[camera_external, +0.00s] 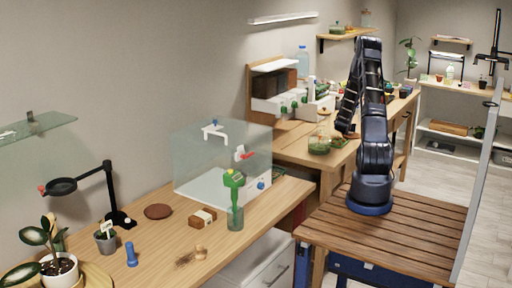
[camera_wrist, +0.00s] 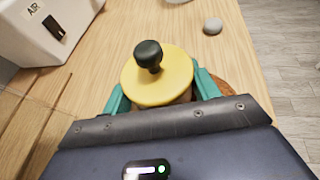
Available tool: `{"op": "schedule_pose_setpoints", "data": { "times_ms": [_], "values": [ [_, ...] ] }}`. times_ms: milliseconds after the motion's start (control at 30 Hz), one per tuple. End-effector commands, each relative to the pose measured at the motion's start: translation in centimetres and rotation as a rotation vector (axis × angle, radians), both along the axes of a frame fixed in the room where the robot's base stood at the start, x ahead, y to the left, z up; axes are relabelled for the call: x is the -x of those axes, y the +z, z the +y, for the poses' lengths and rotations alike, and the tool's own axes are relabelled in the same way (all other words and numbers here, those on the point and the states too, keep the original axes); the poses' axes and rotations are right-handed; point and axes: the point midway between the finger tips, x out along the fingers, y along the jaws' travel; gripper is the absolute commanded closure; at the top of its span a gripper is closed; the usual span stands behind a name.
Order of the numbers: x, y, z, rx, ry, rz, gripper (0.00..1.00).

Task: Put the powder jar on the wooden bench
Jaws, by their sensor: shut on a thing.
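The powder jar appears to be the round jar with a yellow lid (camera_wrist: 172,84) and dark knob in the wrist view. My gripper (camera_wrist: 163,92) has its teal fingers on either side of the jar, shut on it. The jar's body is mostly hidden under the lid and behind my gripper. In the external view my gripper (camera_external: 346,132) is low over the far wooden table, and the jar cannot be made out there. The slatted wooden bench (camera_external: 415,238) is at the lower right, with my arm's base standing at its far part.
In the wrist view a white box marked AIR (camera_wrist: 48,28) stands at upper left and a grey stone (camera_wrist: 213,25) lies near the table edge.

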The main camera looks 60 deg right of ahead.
Motion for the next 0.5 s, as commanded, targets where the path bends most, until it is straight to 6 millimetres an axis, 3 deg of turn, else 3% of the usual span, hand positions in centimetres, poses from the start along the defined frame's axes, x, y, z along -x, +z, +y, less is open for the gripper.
{"op": "schedule_pose_setpoints", "data": {
  "times_ms": [167, 200, 300, 333, 500],
  "values": [
    [-0.02, -0.23, -0.03, 0.001, 0.000, 0.000, 0.98],
    [-0.02, -0.25, -0.03, 0.001, 0.000, -0.001, 0.38],
    [-0.02, -0.24, -0.03, 0.001, 0.000, -0.001, 0.18],
    [-0.02, -0.25, -0.02, 0.001, 0.000, 0.000, 0.15],
    [-0.02, -0.26, 0.00, 0.001, 0.000, 0.000, 0.15]
  ]
}}
